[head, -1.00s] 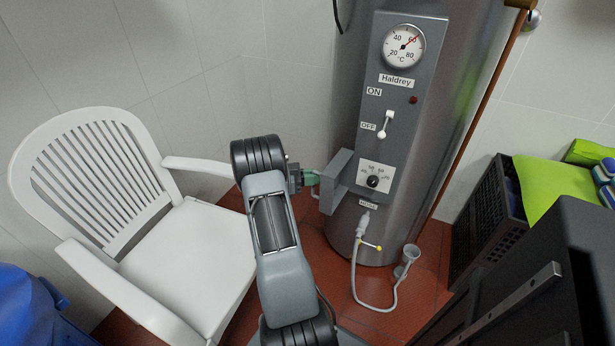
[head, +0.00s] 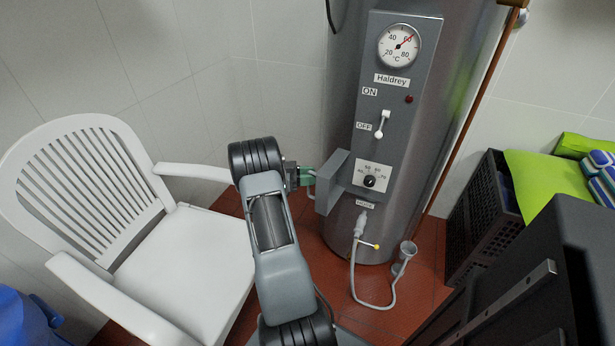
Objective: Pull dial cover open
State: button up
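The grey dial cover (head: 333,181) stands swung out to the left from the control panel (head: 399,77) of the steel boiler. The white dial plate with its black knob (head: 370,181) is uncovered beside it. My gripper (head: 309,176), with green fingers, is at the left side of the cover, by its handle. The fingers are small and partly hidden, so I cannot tell whether they are closed on the handle.
A white plastic chair (head: 190,245) stands to the left of my arm. A hose (head: 353,280) hangs below the panel to a cup-like holder. A black crate (head: 485,220) and a dark cabinet (head: 560,270) stand to the right.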

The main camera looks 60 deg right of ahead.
jog(key=shift+o, duration=0.5)
jog(key=shift+r, duration=0.45)
jog(key=shift+w+r, duration=0.1)
jog(key=shift+r, duration=0.25)
jog(key=s+a+r+p, duration=0.4)
jog(key=s+a+r, duration=0.4)
jog(key=a+r, duration=0.3)
jog(key=shift+a+r, duration=0.25)
jog(key=shift+a, duration=0.05)
jog(key=shift+s, duration=0.1)
